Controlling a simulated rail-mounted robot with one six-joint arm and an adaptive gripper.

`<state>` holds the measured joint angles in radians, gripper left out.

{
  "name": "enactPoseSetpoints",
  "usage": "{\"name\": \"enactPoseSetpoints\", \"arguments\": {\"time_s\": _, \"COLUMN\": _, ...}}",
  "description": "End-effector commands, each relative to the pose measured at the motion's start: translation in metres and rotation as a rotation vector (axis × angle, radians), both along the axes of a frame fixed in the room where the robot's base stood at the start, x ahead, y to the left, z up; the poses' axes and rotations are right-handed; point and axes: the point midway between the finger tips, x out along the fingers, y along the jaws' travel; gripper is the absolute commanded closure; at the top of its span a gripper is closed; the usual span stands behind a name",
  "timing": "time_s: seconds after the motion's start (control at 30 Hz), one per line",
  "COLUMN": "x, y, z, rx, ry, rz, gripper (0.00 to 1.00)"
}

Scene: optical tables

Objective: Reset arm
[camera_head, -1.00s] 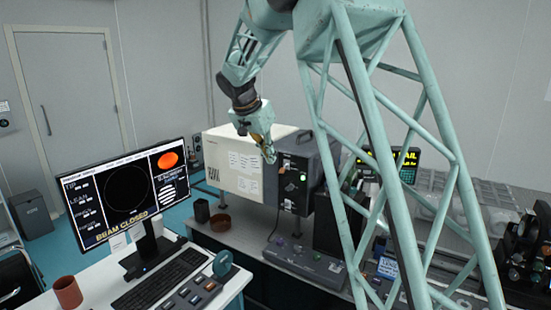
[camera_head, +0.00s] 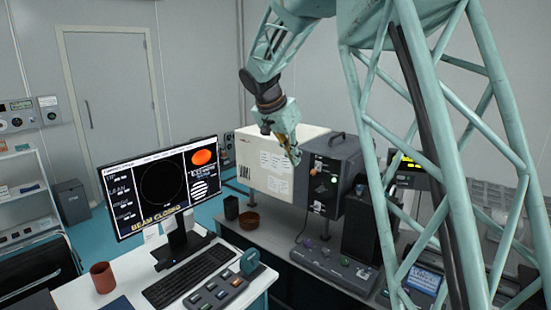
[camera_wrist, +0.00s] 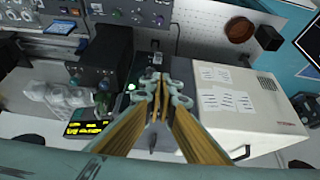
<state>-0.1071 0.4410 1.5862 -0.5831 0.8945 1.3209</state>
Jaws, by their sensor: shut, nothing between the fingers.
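My gripper (camera_head: 296,158) hangs from my pale green arm in the head view, in front of the white and dark grey box unit (camera_head: 262,167). It is shut and empty, with its fingers pointing down and to the right. I cannot tell from these views how far the fingertips are from the unit. No held object shows in either view.
A monitor (camera_head: 160,190) reading "BEAM CLOSED", a keyboard (camera_head: 188,277) and a brown cup (camera_head: 103,277) stand on the white desk. A dark cup (camera_head: 231,208) and a brown bowl (camera_head: 249,221) stand near the unit. A control panel (camera_head: 335,263) lies in front of it.

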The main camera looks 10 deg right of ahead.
Motion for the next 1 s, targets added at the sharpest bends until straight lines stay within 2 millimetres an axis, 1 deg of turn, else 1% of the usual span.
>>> {"name": "enactPoseSetpoints", "arguments": {"time_s": 0.17, "x": -0.01, "y": -0.001, "z": 0.007, "rx": 0.002, "ry": 0.006, "rz": 0.012, "gripper": 1.0}}
{"name": "enactPoseSetpoints", "arguments": {"time_s": 0.27, "x": -0.021, "y": -0.002, "z": 0.013, "rx": 0.003, "ry": 0.014, "rz": 0.027, "gripper": 1.0}}
{"name": "enactPoseSetpoints", "arguments": {"time_s": 0.37, "x": -0.037, "y": -0.002, "z": 0.021, "rx": 0.007, "ry": 0.024, "rz": 0.046, "gripper": 1.0}}
{"name": "enactPoseSetpoints", "arguments": {"time_s": 0.7, "x": -0.104, "y": -0.003, "z": 0.049, "rx": 0.021, "ry": 0.066, "rz": 0.132, "gripper": 1.0}}
{"name": "enactPoseSetpoints", "arguments": {"time_s": 1.0, "x": -0.166, "y": -0.003, "z": 0.068, "rx": 0.033, "ry": 0.1, "rz": 0.214, "gripper": 1.0}}
